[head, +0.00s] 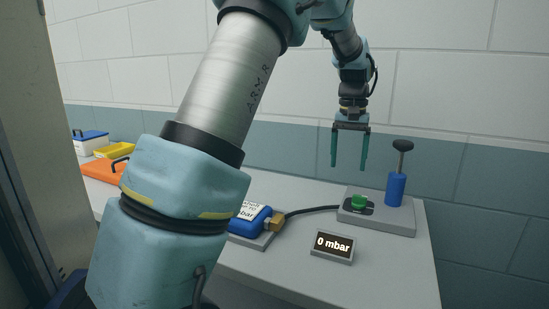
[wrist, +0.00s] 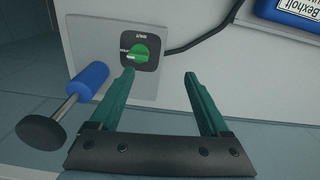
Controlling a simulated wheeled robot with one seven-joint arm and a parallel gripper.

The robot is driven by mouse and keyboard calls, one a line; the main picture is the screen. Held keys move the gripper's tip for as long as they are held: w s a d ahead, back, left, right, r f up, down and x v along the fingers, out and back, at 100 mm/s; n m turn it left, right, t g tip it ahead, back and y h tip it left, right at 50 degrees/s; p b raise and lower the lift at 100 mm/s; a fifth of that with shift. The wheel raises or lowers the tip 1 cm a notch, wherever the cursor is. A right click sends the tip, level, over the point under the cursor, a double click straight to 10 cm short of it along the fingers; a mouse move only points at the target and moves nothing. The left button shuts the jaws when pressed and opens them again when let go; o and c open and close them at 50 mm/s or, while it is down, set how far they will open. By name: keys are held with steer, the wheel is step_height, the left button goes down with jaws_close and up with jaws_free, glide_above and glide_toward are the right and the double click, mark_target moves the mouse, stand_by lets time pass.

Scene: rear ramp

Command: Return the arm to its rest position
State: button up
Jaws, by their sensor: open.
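My gripper (head: 350,150) hangs with its two green fingers pointing down, above the back of the table near the wall. The fingers are apart with nothing between them. In the wrist view my gripper (wrist: 163,80) is also empty, and its left fingertip overlaps the edge of the green knob in the picture. In the head view the green knob (head: 358,201) sits on a grey base plate (head: 400,226), below the gripper and apart from it. My arm crosses the head view and hides part of the table.
A blue pump with a dark handle (head: 396,188) stands upright right of the knob. A display reading "0 mbar" (head: 332,246) and a blue device with a hose (head: 250,220) are on the table (head: 400,280). An orange case (head: 103,170) and yellow tray (head: 115,150) lie left.

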steer(key=s+a+f+n, duration=0.1)
steer(key=s+a+f, duration=0.1)
steer(key=a, duration=0.6)
steer(key=s+a+f+n, duration=0.1)
steer(key=s+a+f, duration=0.1)
steer(key=a, duration=0.6)
steer(key=s+a+f+n+t, duration=0.1)
steer(key=s+a+f, duration=0.1)
steer(key=a, duration=0.6)
steer(key=shift+s+a+f, duration=0.25)
steer(key=shift+s+a, duration=0.15)
steer(key=shift+s, duration=0.3)
steer(key=shift+n, duration=0.4)
steer(key=s+a+f, duration=0.1)
steer(key=s+a, duration=0.1)
steer(key=s+a+f, duration=0.1)
steer(key=s+a, duration=0.1)
steer(key=s, duration=0.1)
steer(key=s+a+f, duration=0.1)
steer(key=s+a, duration=0.1)
steer(key=shift+s+a, duration=0.2)
steer(key=shift+a, duration=0.05)
